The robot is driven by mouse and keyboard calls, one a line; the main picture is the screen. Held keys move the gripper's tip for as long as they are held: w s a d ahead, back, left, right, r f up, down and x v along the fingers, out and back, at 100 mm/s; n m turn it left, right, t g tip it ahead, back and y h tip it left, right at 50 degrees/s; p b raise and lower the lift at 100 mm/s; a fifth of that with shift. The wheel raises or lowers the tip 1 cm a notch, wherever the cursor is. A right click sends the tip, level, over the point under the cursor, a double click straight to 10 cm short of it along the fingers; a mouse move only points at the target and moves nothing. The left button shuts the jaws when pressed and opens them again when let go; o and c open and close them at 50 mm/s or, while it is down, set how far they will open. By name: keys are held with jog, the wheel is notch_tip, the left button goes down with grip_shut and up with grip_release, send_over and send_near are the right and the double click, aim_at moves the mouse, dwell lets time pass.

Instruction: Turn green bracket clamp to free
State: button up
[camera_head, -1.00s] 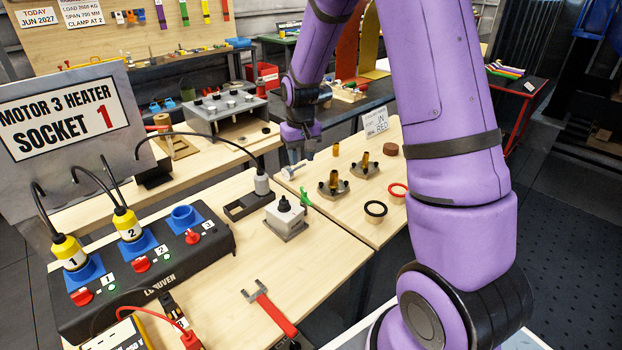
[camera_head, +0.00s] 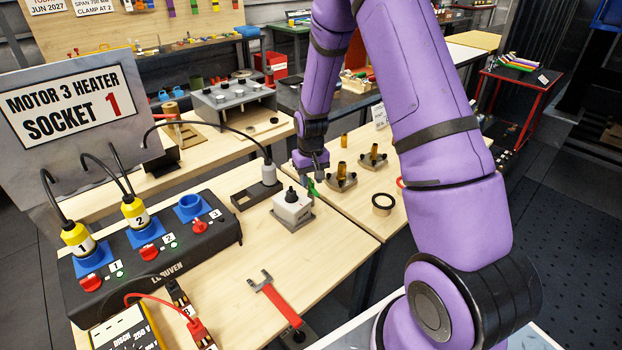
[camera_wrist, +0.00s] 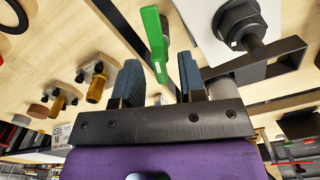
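The green clamp lever (camera_head: 312,187) stands beside a white box (camera_head: 292,207) with a black knob on top. In the wrist view the green lever (camera_wrist: 155,42) is a long upright-looking bar, with a grey stud beside it. My gripper (camera_head: 311,166) is right above and close to the lever. My gripper partly hides the clamp in the head view.
A grey plug (camera_head: 269,173) stands in a dark holder (camera_head: 243,201) left of the clamp. A black socket box (camera_head: 160,259) and a red-handled tool (camera_head: 282,306) are nearer. Bare wood lies in front of the white box.

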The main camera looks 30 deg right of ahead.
aim_at(311, 180)
jog(key=shift+f, duration=0.1)
grip_shut()
jog(key=shift+n, duration=2)
grip_release()
notch_tip(311, 180, up, 11)
